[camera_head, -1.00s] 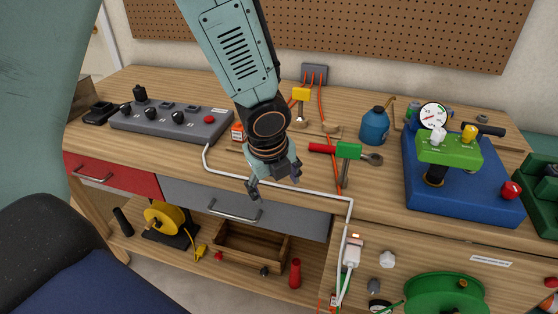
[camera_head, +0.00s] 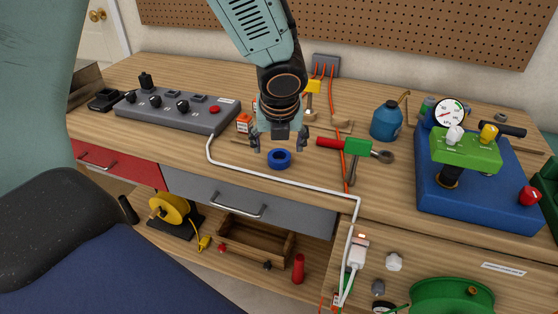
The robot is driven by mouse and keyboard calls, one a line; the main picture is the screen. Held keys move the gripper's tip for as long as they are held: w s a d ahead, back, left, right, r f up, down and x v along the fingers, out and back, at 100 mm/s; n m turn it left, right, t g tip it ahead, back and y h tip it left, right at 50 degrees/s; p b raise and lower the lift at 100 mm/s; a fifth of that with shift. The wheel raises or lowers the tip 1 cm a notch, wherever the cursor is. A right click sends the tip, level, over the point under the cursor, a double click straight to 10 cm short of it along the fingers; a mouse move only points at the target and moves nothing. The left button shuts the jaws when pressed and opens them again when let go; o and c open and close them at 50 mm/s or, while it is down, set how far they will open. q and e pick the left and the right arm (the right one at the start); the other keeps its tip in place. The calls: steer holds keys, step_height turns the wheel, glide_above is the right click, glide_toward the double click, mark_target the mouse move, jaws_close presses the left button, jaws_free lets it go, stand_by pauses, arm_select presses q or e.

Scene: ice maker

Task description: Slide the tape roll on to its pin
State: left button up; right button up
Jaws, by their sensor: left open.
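A blue tape roll (camera_head: 279,159) lies flat on the wooden workbench, near its front edge above the grey drawer. My left gripper (camera_head: 280,147) points down over the bench just behind the roll in the picture. Its two fingers are spread apart and nothing is between them. The fingertips appear to either side of the roll's far edge; I cannot tell how high they are above the bench. I cannot make out for certain which part is the roll's pin. My right gripper is not in view.
A grey control box (camera_head: 178,111) stands at the left. A white cable (camera_head: 290,183) runs along the front. A blue bottle (camera_head: 386,122) and blue gauge unit (camera_head: 480,190) stand farther right.

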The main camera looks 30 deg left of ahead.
mark_target(280, 152)
arm_select(q)
steer(key=b+x, duration=0.2)
steer(key=x, duration=0.2)
steer(key=shift+w+d+f, duration=0.1)
steer(key=shift+w+f, duration=0.1)
steer(key=shift+s+r, duration=0.1)
steer(key=shift+c, duration=0.5)
steer(key=c, duration=1)
steer(key=shift+c, duration=0.6)
